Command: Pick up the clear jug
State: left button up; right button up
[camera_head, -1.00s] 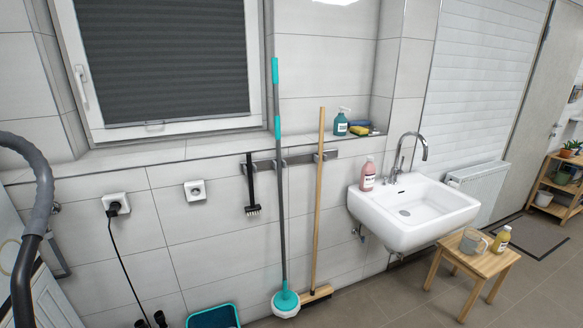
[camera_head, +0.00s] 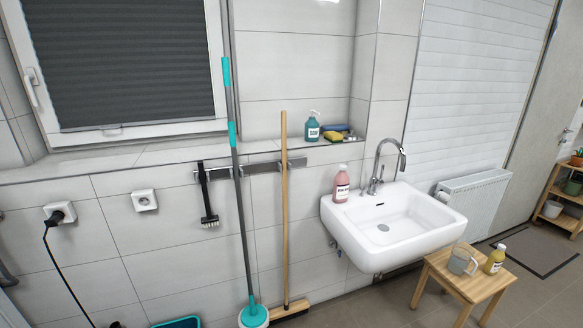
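The clear jug (camera_head: 461,261) is a small, greyish see-through jug with a handle. It stands upright on a low wooden stool (camera_head: 440,268) in front of the sink, at the lower right. A bottle with yellow contents (camera_head: 495,260) stands just to the right of the jug on the same stool. Neither of my grippers shows in the head view.
A white wall sink (camera_head: 425,245) with a pink bottle (camera_head: 341,184) on its rim is behind the stool. A mop (camera_head: 240,200) and a broom (camera_head: 285,200) hang left of it. A teal bucket (camera_head: 178,322) is at the bottom. Floor right of the stool looks clear.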

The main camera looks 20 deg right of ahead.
aim_at(463, 263)
jog(key=l, duration=0.7)
jog(key=i+l, duration=0.15)
jog(key=l, duration=1.2)
jog(key=i, duration=0.05)
